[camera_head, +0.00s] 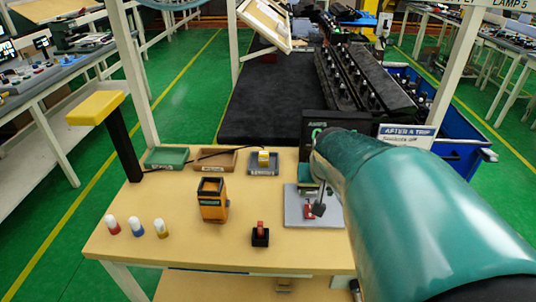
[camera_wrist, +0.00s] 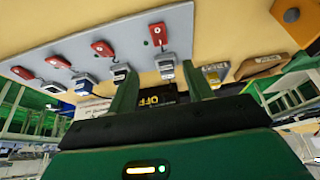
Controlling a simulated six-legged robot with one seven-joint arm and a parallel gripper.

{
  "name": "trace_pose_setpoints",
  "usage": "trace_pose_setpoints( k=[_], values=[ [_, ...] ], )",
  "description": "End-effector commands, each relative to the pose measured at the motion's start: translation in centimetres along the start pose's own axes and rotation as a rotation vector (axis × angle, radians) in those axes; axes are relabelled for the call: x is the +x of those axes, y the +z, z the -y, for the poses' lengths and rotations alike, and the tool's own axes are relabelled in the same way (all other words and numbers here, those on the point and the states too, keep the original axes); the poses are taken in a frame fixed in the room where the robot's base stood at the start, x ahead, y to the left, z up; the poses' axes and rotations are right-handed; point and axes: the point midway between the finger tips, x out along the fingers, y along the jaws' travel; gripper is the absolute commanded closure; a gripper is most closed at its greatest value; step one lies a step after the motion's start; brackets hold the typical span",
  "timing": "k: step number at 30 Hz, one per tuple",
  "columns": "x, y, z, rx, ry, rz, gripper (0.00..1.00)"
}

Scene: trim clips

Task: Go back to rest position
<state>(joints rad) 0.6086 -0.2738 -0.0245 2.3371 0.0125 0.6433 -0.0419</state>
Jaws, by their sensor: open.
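My gripper (camera_wrist: 159,72) shows in the wrist view with its two green fingers spread apart and nothing visible between them. It is over the grey breaker panel (camera_wrist: 95,42). Several red levers or clips (camera_wrist: 103,48) and grey-white blocks lie along that panel. In the head view my teal arm covers the right side of the table and hides most of the gripper.
On the wooden table (camera_head: 190,260) are a green tray (camera_head: 166,158), a brown tray (camera_head: 214,160), a grey tray (camera_head: 263,169) holding a yellow item, an orange device (camera_head: 212,200), several small bottles (camera_head: 136,226) and a black block with red switch (camera_head: 260,236). A yellow-topped post (camera_head: 122,140) stands left.

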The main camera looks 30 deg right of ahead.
Motion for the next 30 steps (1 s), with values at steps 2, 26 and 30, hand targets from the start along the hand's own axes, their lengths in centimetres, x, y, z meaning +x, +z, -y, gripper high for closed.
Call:
trace_pose_setpoints(
  k=[2,26,30],
  values=[
    [-0.1,0.0,0.0,0.0,0.0,0.0,0.49],
    [-6.8,5.4,10.8,-0.281,-0.139,-0.036,0.49],
    [-10.0,9.4,14.3,-0.421,-0.21,-0.049,0.49]
  ],
)
